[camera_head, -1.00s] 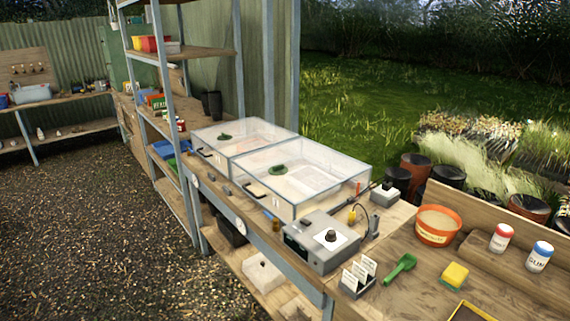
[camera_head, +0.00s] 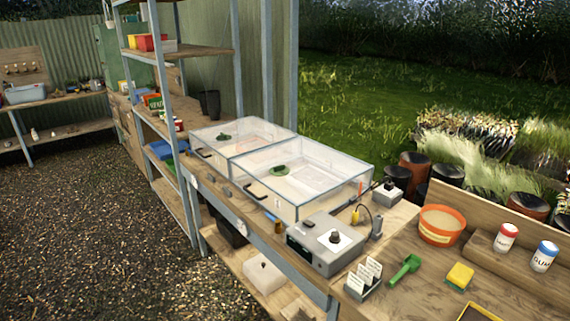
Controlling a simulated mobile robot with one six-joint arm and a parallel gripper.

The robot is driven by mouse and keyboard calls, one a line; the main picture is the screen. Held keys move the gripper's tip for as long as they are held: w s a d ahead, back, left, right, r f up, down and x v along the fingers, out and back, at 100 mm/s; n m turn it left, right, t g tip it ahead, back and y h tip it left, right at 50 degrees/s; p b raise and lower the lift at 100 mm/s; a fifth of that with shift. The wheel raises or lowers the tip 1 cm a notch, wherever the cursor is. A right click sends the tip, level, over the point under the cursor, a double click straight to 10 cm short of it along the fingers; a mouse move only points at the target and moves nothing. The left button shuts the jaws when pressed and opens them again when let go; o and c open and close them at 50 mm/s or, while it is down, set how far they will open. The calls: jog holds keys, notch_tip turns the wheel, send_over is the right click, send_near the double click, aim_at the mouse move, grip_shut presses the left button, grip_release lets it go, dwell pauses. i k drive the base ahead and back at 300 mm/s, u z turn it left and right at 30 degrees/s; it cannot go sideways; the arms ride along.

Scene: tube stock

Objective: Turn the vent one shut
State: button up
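Two clear propagator boxes stand side by side on the bench, the nearer box (camera_head: 345,165) and the farther box (camera_head: 262,131). Each has a round green vent on its clear lid: a nearer vent (camera_head: 279,171) and a farther vent (camera_head: 223,138). Which of them is vent one, and whether either is open or shut, is too small to tell. A grey control box (camera_head: 310,244) with a black knob (camera_head: 335,236) stands in front of the nearer box. My gripper is not in view.
An orange tub (camera_head: 440,226), a green scoop (camera_head: 405,270), a yellow sponge (camera_head: 460,275), white labels (camera_head: 364,275) and two small jars (camera_head: 506,236) crowd the bench's right part. A metal shelf unit (camera_head: 160,85) rises at the left. The gravel floor (camera_head: 90,220) is clear.

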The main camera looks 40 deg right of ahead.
aim_at(280, 170)
jog(key=u, duration=0.05)
jog(key=i, duration=1)
jog(key=z, duration=0.05)
